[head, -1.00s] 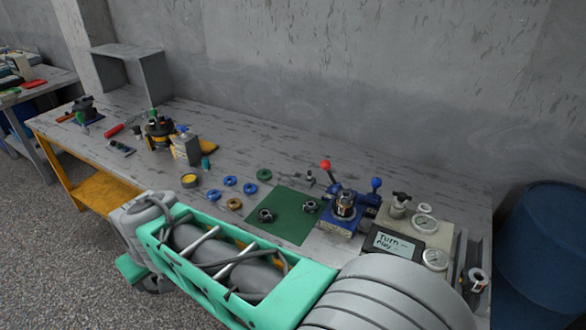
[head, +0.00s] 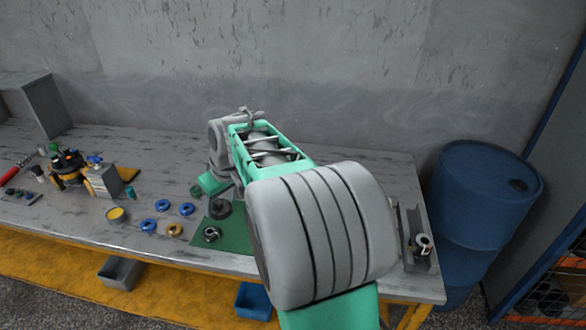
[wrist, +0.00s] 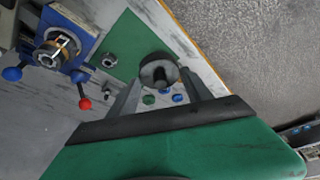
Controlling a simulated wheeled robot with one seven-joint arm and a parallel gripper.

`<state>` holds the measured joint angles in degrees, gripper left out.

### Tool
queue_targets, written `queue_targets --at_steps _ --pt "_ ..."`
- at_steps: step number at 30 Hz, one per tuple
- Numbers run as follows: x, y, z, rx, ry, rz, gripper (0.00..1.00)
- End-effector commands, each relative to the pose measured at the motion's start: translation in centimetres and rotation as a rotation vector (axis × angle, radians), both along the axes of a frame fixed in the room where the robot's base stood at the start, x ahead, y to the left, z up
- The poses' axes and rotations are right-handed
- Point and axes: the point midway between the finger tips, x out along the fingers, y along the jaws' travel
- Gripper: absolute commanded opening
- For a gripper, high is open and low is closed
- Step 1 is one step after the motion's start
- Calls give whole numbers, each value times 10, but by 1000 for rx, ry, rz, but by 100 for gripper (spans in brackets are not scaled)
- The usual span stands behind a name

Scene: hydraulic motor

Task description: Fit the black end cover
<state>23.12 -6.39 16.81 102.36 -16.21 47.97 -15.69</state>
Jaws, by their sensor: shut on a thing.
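My gripper (wrist: 160,82) is shut on a round black cover (wrist: 158,70), which has a raised grey-black centre. The cover is held above the bench beside the green mat (wrist: 127,40) in the wrist view. In the head view it shows as a dark disc (head: 219,209) over the mat, below my wrist. A blue fixture (wrist: 78,20) holding the motor body (wrist: 57,48), with its copper-coloured inside upward, is at upper left in the wrist view, apart from the cover. My arm hides the fixture in the head view.
A dark ring-like part (head: 211,233) lies on the mat. A blue barrel (head: 480,210) stands right of the bench.

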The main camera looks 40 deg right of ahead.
Motion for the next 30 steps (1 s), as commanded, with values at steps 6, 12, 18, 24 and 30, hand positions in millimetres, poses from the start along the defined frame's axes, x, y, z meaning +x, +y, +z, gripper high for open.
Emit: queue_targets --at_steps 6,12,18,24,30 --pt "15 -148 -5 2 -10 77 1" --pt "-1 -224 -18 -8 -27 137 1" --pt "-5 -237 -26 -10 -31 153 1" --pt "-5 -237 -45 -9 -29 150 1" --pt "-5 -237 -58 -10 -29 149 1"
